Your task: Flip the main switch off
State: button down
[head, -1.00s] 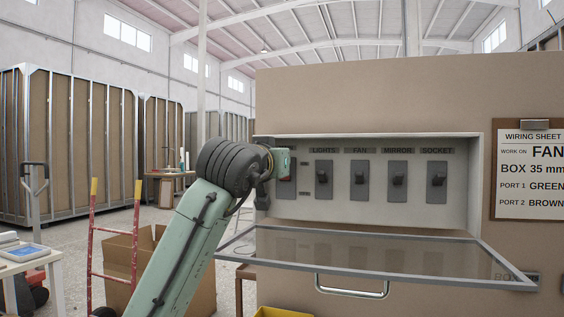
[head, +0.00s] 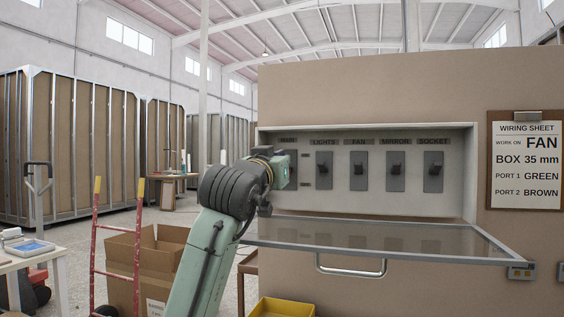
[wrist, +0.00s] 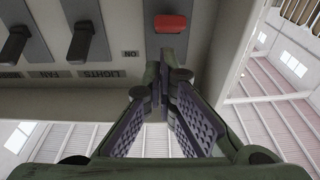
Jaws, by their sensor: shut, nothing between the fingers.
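The main switch (head: 293,168) is the leftmost in the recessed panel, partly hidden by my arm in the head view. In the wrist view, which is upside down, its red lever (wrist: 170,23) shows on a grey plate, with an ON label (wrist: 130,54) beside it. I cannot tell which way the lever is tipped. My gripper (wrist: 166,82) is shut and empty. Its fingertips appear just below the red lever in the wrist picture, on the panel's upper side, with no clear contact. The head view hides the fingertips.
The other switches, LIGHTS (head: 324,170), FAN (head: 359,170), MIRROR (head: 396,170) and SOCKET (head: 433,170), stand to the right. The clear cover (head: 400,238) with its handle (head: 350,272) juts out below the panel. A red hand truck (head: 95,240) and cartons (head: 135,255) stand left.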

jog(key=v, duration=1.2)
